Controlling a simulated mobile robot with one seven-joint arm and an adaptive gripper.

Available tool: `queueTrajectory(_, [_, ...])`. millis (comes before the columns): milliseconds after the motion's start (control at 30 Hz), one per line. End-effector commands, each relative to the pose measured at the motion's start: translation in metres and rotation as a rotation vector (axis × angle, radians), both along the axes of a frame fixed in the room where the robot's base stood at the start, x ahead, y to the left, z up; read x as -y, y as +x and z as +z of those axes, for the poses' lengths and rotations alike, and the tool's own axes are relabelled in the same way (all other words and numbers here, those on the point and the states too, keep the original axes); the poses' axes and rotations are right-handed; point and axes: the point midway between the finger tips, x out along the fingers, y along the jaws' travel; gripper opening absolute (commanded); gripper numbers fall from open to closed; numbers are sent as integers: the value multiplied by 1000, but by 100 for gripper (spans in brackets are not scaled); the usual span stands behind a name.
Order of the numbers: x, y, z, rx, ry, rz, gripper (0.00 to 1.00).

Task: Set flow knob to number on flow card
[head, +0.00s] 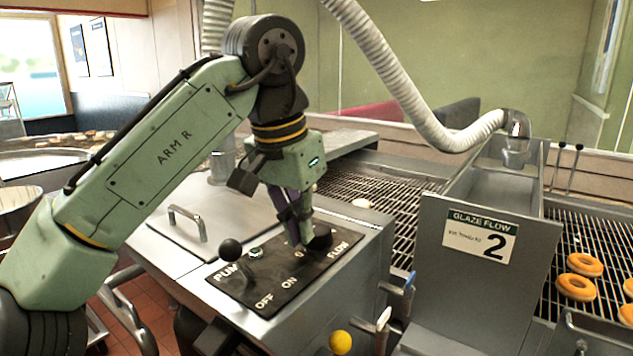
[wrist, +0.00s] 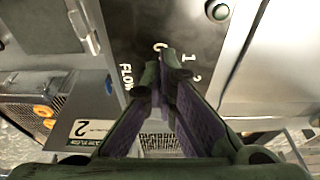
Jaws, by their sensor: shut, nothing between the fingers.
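The flow card (head: 480,238) reads "GLAZE FLOW" with a large 2, on the metal panel right of the control box; it also shows in the wrist view (wrist: 90,131). The dark flow knob (head: 320,237) is on the black control plate (head: 262,292), beside the word FLOW. My gripper (head: 304,240) is shut, its fingers pointing down at the knob's left side; I cannot tell whether they touch it. In the wrist view the shut fingertips (wrist: 166,75) cover the knob area, with 0, 1 and 2 printed around them. The knob's pointer is hidden, so its setting cannot be read.
A black ball-topped pump lever (head: 230,250) stands left on the plate, near the OFF and ON labels. A hatch handle (head: 187,220) is behind it. A yellow ball knob (head: 340,342) is at the front. Doughnuts (head: 577,287) lie on the rack at right.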

Motion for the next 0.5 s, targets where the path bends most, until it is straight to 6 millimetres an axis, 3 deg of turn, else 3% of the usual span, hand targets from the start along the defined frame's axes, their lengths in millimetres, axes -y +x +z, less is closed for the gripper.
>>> queueTrajectory(500, [-5,-6,1,-5,4,2,0])
